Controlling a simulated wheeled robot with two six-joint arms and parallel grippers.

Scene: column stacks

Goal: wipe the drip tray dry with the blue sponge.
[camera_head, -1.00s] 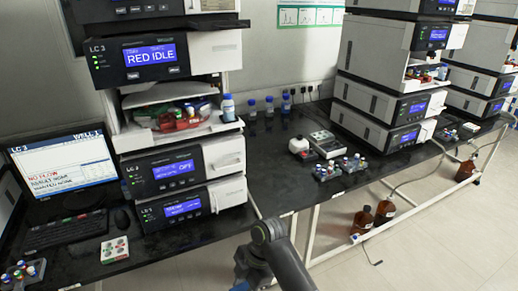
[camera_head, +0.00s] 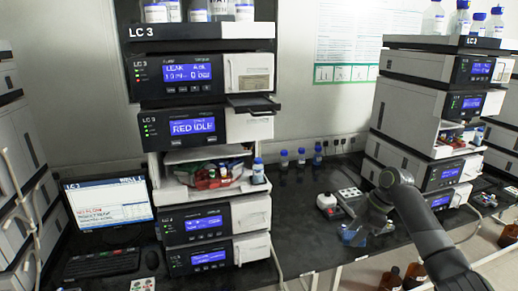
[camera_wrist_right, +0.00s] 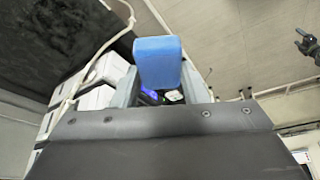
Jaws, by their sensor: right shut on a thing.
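My right gripper (camera_wrist_right: 158,78) is shut on the blue sponge (camera_wrist_right: 160,58), which stands up between its fingers in the right wrist view. In the head view my right gripper (camera_head: 353,233) is low over the dark bench, with a blue patch at its tip. A flat black tray (camera_head: 253,104) juts out from the front of the LC 3 stack, below the module showing a leak message; it looks like the drip tray. The gripper is well to the right of it and lower, not touching it. Wetness on the tray is too small to tell. My left gripper is not seen.
Blue-capped bottles (camera_head: 300,157) stand at the back of the bench (camera_head: 290,205). A small bottle (camera_head: 258,171) stands at the stack's open shelf. A second stack (camera_head: 425,115) is at the right, a monitor (camera_head: 108,203) at the left. Air before the tray is clear.

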